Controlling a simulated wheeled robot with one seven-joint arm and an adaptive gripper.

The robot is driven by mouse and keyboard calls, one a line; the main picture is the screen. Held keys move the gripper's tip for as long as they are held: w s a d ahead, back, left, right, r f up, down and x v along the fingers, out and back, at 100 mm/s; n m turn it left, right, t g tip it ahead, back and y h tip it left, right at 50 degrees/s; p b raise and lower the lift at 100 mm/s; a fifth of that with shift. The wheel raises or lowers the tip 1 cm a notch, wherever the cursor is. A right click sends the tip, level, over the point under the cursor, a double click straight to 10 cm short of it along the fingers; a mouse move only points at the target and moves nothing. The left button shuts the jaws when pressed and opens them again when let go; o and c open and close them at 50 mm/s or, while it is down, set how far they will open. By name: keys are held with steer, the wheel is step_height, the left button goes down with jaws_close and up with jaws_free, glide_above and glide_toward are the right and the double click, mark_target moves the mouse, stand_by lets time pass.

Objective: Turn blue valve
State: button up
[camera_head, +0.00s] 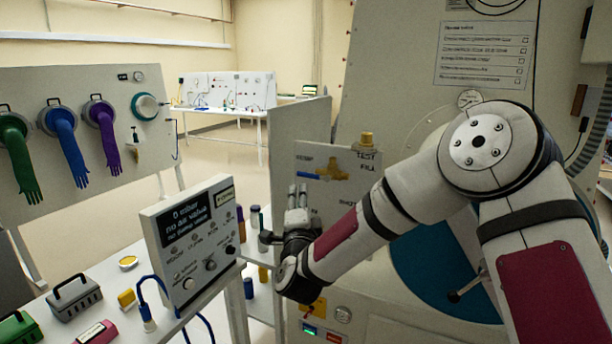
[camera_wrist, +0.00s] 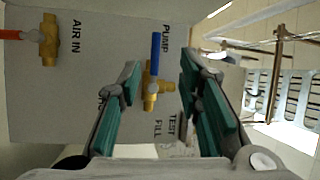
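The blue valve has a brass body and a blue lever on a grey panel. In the head view the lever (camera_head: 308,175) points left from the brass body, next to a partly covered label. In the wrist view the blue valve (camera_wrist: 155,55) is beside the word PUMP, its lever pointing up in the picture. My gripper (camera_head: 297,192) is in front of the panel, just below the lever in the head view. In the wrist view my gripper (camera_wrist: 160,75) is open, its teal-padded fingers on either side of the valve. Nothing is held; contact cannot be told.
Another brass valve (camera_wrist: 48,40) with an orange-red lever sits by AIR IN. A brass fitting (camera_head: 367,140) stands above TEST FILL. A display box (camera_head: 190,240) and bench with small items are at left. Gloves hang on a board (camera_head: 90,90). A large cabinet stands behind my arm.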

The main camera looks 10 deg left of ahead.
mark_target(305, 176)
steer(key=shift+m+h, duration=0.7)
steer(key=shift+m, duration=0.2)
steer(key=w, duration=0.4)
steer(key=w+r, duration=0.1)
steer(key=w, duration=0.8)
steer(key=shift+w+r, duration=0.3)
jaws_close()
